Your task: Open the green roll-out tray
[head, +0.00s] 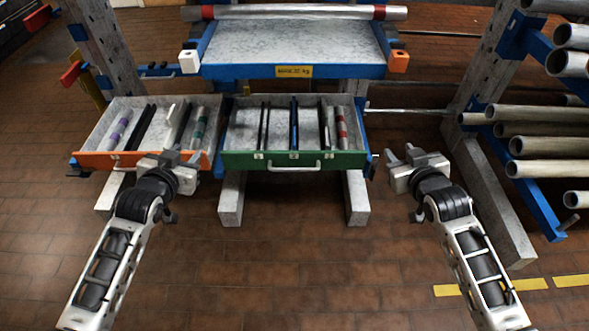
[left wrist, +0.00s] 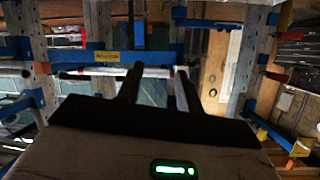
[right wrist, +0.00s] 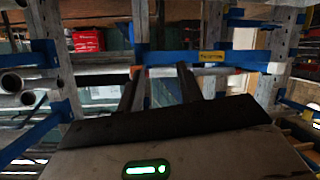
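The green roll-out tray (head: 345,160) stands in the middle of the head view, its inside showing from above. It holds dark bars and a grey tube with red bands (head: 341,128). A pale bar handle (head: 293,166) is on its green front. My left gripper (head: 184,156) is open and empty, in front of the orange tray's right part, left of the green tray. My right gripper (head: 401,152) is open and empty, just right of the green tray's right end. Neither touches the handle. Both wrist views show spread fingers with nothing between; I cannot make out the green tray there.
An orange-fronted tray (head: 90,160) with tubes and bars sits left of the green one. A blue-edged shelf (head: 235,71) with a long tube (head: 290,12) is above. A pipe rack (head: 552,143) stands at the right. The brick floor (head: 300,270) in front is clear.

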